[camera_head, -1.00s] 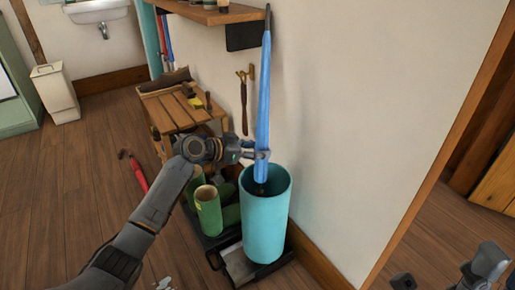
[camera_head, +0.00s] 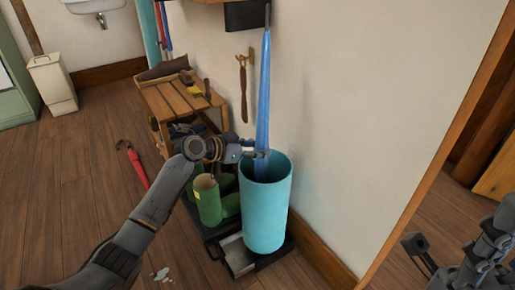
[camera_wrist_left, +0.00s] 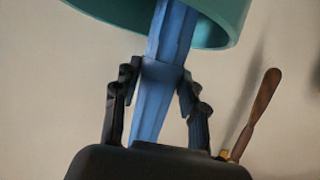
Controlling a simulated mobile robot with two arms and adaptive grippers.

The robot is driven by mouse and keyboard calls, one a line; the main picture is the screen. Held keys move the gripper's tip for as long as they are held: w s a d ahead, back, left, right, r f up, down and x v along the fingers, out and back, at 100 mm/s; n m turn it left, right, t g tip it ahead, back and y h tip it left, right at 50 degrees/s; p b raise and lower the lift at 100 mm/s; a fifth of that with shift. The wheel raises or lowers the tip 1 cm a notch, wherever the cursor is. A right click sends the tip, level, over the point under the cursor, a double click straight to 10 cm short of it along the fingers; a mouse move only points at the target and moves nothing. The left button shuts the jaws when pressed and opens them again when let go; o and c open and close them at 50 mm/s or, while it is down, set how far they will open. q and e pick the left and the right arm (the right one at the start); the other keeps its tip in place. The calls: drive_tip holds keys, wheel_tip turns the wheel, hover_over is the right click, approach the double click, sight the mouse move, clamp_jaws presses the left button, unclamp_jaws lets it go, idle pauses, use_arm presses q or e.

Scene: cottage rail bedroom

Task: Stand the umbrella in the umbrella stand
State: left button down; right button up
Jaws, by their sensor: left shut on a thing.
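The blue folded umbrella (camera_head: 263,105) is nearly upright, thin tip up. Its lower part goes into the mouth of the teal umbrella stand (camera_head: 265,220), and its lower end is hidden inside. My left gripper (camera_head: 262,154) is shut on the umbrella at about the height of the stand's rim. In the left wrist view, the fingers (camera_wrist_left: 157,95) are on both sides of the umbrella (camera_wrist_left: 170,35), with the stand's rim (camera_wrist_left: 235,30) close beyond. My right gripper (camera_head: 415,245) is partly seen at the lower right, apart from these things; its jaw opening is unclear.
The stand is on a dark tray (camera_head: 240,256) by the wall. A wall shelf edge (camera_head: 248,15) is near the umbrella's tip. A red umbrella-like item (camera_head: 135,165) lies on the floor.

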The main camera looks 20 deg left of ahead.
use_arm(q)
drive_tip(key=shift+r, duration=0.1)
drive_tip(key=c, duration=0.7)
unclamp_jaws()
drive_tip(key=shift+o, duration=0.2)
drive_tip(key=v, duration=1.2)
